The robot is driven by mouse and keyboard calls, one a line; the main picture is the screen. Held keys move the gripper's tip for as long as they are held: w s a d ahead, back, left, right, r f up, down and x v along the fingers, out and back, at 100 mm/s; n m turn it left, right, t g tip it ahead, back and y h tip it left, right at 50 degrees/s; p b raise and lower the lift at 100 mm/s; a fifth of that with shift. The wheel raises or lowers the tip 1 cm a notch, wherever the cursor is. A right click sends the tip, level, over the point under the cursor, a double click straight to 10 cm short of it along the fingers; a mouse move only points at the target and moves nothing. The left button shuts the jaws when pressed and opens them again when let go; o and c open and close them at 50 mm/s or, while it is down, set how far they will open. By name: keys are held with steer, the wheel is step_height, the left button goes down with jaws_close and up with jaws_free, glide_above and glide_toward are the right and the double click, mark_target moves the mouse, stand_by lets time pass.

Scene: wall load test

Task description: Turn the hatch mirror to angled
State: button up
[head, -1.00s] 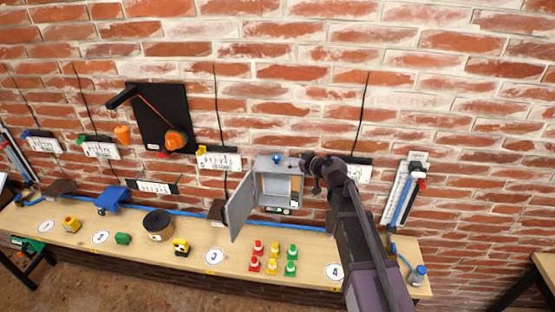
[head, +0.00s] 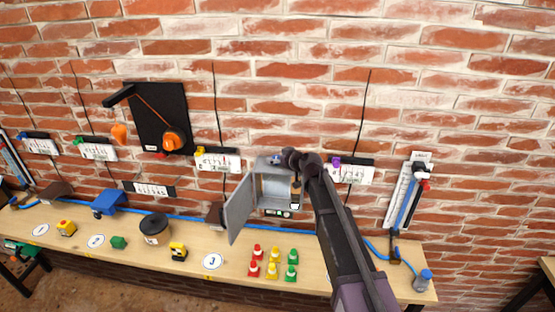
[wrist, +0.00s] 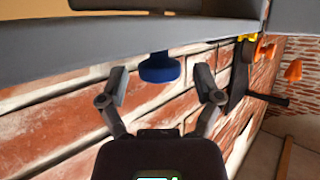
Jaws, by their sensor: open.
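A grey wall box (head: 275,185) stands above the bench with its door (head: 240,208) swung open to the left. A blue knob (head: 275,160) sits on top of the box. My gripper (head: 286,157) is just right of the knob in the head view. In the wrist view the blue knob (wrist: 160,68) sticks out from the grey box (wrist: 100,50), between the two spread fingers of my gripper (wrist: 161,86). The fingers look apart from the knob. I cannot make out a mirror surface; my arm hides part of the box's right side.
Red, yellow and green cones (head: 273,262) stand on the bench (head: 215,285) before the box. A black panel with an orange knob (head: 173,141) hangs to the left. A power strip (head: 350,171) is right of my arm. Open air lies above the box.

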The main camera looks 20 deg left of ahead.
steer(key=c, duration=1.1)
steer(key=shift+c, duration=0.2)
steer(key=shift+s+a+m+t+h, duration=0.1)
steer(key=shift+s+m+t+h, duration=0.05)
steer(key=shift+m+t+h, duration=2.65)
steer(key=shift+m+h, duration=0.8)
steer(key=shift+m, duration=0.5)
steer(key=o, duration=1.1)
steer(key=shift+a, duration=0.1)
steer(key=shift+o, duration=0.2)
steer(key=shift+n+g+y, duration=1)
steer(key=shift+n+y, duration=0.7)
steer(key=shift+y, duration=0.1)
